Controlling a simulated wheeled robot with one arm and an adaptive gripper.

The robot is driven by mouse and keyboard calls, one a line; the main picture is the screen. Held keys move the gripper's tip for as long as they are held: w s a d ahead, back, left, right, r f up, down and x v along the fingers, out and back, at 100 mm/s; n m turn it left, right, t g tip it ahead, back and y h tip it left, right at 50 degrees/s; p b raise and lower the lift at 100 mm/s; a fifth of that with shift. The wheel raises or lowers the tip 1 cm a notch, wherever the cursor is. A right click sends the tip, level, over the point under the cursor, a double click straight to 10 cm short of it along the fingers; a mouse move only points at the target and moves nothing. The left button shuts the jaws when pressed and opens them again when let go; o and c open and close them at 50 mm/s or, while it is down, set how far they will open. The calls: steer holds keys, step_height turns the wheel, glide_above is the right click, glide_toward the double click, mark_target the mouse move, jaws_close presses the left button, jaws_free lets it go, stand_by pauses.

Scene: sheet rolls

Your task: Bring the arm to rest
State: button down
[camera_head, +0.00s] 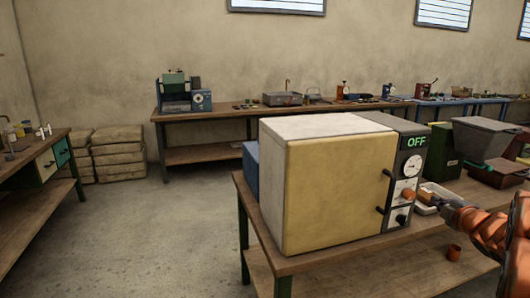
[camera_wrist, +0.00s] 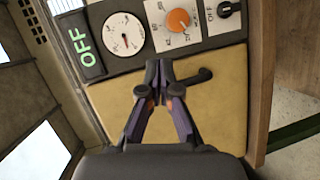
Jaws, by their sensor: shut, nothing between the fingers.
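My arm, orange, enters the head view from the right. My gripper (camera_head: 428,192) is at its end, just right of the oven's control panel. In the wrist view my gripper (camera_wrist: 158,70) has its two dark fingers together with nothing between them. They are in front of the oven's yellow face, close to a black handle (camera_wrist: 196,79); I cannot tell if they touch it. The oven (camera_head: 335,195) stands on the near wooden bench with its yellow front closed. Its display (camera_wrist: 84,46) reads OFF. An orange knob (camera_wrist: 178,20) and a round gauge (camera_wrist: 125,33) are beside it.
Another bench (camera_head: 30,160) stands at the left. A long back bench (camera_head: 225,113) carries tools. The floor (camera_head: 150,240) at left is clear.

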steer(key=s+a+f+m+g+p, duration=0.1)
steer(key=s+a+m+g, duration=0.4)
steer(key=s+a, duration=0.6)
steer(key=s+a+f+m+g+y+p, duration=0.1)
steer(key=s+a+m+g, duration=0.4)
steer(key=s+a, duration=0.7)
steer(key=s+a+f+m+g+p, duration=0.2)
steer(key=s+a+m+g+p, duration=0.2)
steer(key=s+a+g, duration=0.3)
steer(key=s+a+m, duration=0.1)
steer(key=s+a, duration=0.4)
steer(key=s, duration=0.8)
steer(key=shift+f+y+p, duration=0.15)
steer(key=shift+y+p, duration=0.15)
steer(key=shift+p, duration=0.1)
